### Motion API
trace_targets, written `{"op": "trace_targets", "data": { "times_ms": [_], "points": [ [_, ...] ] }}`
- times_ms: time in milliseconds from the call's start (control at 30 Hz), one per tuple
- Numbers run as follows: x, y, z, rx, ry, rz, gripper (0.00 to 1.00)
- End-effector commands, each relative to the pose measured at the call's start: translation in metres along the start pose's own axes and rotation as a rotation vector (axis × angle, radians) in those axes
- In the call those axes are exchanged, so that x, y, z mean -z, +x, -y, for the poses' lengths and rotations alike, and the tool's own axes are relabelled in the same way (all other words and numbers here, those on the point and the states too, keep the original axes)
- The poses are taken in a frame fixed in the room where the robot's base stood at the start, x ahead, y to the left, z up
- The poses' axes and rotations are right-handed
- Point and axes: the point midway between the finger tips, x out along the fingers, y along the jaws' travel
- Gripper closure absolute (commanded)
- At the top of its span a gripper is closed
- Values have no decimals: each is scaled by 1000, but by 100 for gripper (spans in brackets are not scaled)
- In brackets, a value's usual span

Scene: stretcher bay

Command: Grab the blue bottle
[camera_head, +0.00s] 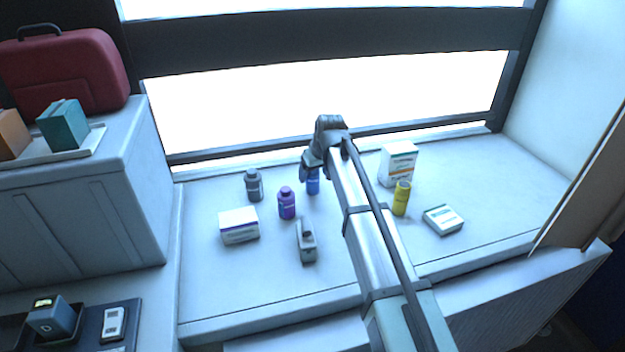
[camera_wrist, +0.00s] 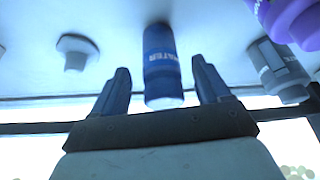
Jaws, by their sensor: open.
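The blue bottle (camera_head: 313,184) stands on the light counter near its back, partly hidden behind my gripper (camera_head: 309,168) in the head view. In the wrist view the blue bottle (camera_wrist: 162,66) lies between the two fingers of my gripper (camera_wrist: 163,86), and its white lettering shows. The fingers are open, with a gap on each side of the bottle, and the picture appears upside down.
Close by are a purple bottle (camera_head: 287,204), a grey bottle (camera_head: 254,186), a white box (camera_head: 239,226) and a grey device (camera_head: 306,242). Right of my arm are a yellow bottle (camera_head: 401,199), a tall box (camera_head: 397,164) and a flat box (camera_head: 443,219). The counter's right end is clear.

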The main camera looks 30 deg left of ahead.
Motion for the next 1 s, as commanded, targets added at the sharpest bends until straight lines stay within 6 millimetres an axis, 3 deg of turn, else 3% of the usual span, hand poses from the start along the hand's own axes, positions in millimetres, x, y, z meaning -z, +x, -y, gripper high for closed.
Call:
{"op": "trace_targets", "data": {
  "times_ms": [200,500,1000],
  "points": [
    [1,28,2,0,0,1,24],
    [0,33,2,-1,0,-1,25],
    [0,32,2,0,0,0,73]
  ]
}}
